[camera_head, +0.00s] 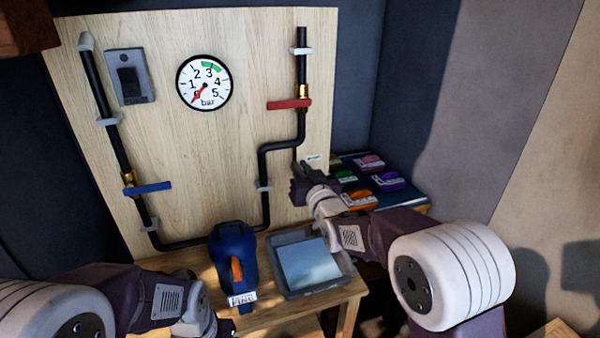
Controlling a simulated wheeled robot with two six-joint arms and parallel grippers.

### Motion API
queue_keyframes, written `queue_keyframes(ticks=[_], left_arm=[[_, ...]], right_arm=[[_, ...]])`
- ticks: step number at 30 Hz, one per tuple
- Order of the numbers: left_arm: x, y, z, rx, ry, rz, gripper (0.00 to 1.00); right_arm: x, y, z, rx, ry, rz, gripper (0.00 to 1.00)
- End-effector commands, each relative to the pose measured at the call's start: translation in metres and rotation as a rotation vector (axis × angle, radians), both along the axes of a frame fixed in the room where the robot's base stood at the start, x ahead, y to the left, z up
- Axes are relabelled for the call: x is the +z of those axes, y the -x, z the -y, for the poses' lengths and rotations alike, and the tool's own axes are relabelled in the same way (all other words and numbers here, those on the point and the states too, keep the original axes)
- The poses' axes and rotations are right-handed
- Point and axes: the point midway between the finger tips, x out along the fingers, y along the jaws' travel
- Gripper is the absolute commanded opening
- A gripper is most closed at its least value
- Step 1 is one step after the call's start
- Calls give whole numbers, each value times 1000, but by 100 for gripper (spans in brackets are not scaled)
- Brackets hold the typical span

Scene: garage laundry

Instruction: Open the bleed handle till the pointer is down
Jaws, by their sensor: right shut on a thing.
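The round pressure gauge (204,82) is on the wooden board. Its red pointer slants down and left, to the low end of the scale. My right gripper (298,182) is at the board's lower right edge, just below a small white label (314,158). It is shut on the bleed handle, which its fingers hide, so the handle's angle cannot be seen. My left arm's wrist (196,318) is low in the picture, left of the blue container; its fingers cannot be made out.
A red lever (289,104) and a blue lever (147,188) sit on the black pipes. A grey switch box (130,77) is top left. On the bench stand a blue container (233,262) and a grey tray (341,262) with a light blue sheet. Several coloured items lie behind my right arm.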

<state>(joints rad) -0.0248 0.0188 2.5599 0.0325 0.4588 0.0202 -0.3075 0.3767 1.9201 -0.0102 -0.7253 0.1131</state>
Motion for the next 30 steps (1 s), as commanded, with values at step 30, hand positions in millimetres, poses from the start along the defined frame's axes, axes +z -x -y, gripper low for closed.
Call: queue_keyframes(ticks=[30], left_arm=[[-11, 0, 0, 0, 0, 0, 0]], right_arm=[[-1, 39, 14, 0, -55, -17, 33]])
